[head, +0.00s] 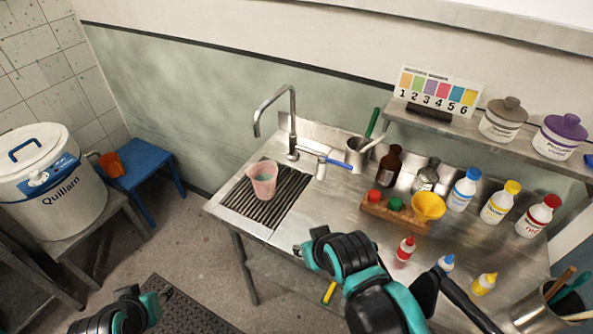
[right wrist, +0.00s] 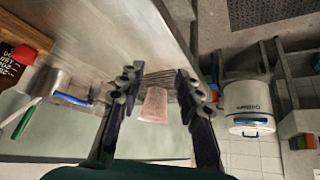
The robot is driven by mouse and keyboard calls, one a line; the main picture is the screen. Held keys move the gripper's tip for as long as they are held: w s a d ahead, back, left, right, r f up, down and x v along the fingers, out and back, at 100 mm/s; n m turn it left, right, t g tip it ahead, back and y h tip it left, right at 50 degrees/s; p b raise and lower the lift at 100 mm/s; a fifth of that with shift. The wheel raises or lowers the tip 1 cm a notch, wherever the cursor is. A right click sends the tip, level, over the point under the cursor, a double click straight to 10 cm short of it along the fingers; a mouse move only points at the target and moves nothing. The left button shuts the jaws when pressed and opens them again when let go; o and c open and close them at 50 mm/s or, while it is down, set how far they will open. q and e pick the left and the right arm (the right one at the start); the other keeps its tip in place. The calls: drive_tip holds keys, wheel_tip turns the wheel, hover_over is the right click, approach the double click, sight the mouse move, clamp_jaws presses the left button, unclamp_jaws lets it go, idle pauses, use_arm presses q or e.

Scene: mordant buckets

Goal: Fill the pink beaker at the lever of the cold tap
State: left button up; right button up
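The pink beaker (head: 262,182) stands upright on the dark slatted drain grate (head: 290,188) at the sink's left end, near the tap spout. I cannot tell whether it holds water. The steel tap (head: 291,110) arches over from behind, and its blue lever (head: 339,162) points right. My right gripper (head: 305,252) is in front of the bench edge, apart from the beaker. In the right wrist view it is open (right wrist: 158,74), and the beaker (right wrist: 154,104) shows between its fingers, farther off. My left gripper (head: 160,297) is low at the left; its finger opening is unclear.
A steel pot (head: 356,153) and brown bottle (head: 388,166) stand right of the lever. A wooden rack (head: 395,212) with a yellow funnel (head: 428,205) and several small bottles fill the right side. A white bucket (head: 55,185) and blue stool (head: 145,165) stand left.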

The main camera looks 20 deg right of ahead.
drive_tip(key=w+d+r+n+g+p, duration=0.1)
drive_tip(key=w+d+r+n+p, duration=0.1)
drive_tip(key=w+d+r+p, duration=0.35)
drive_tip(key=n+g+h+p, duration=0.2)
drive_tip(key=n+g+p, duration=0.35)
drive_tip(key=p, duration=0.45)
approach(344, 164)
drive_tip(key=shift+n+t, duration=0.25)
drive_tip(key=shift+t, duration=0.2)
drive_tip(key=x, duration=0.2)
drive_tip(key=b+x, duration=0.1)
drive_tip(key=x, duration=0.5)
drive_tip(key=shift+s+d+f, duration=0.1)
drive_tip(key=shift+s+d, duration=0.05)
drive_tip(key=shift+s, duration=0.15)
clamp_jaws()
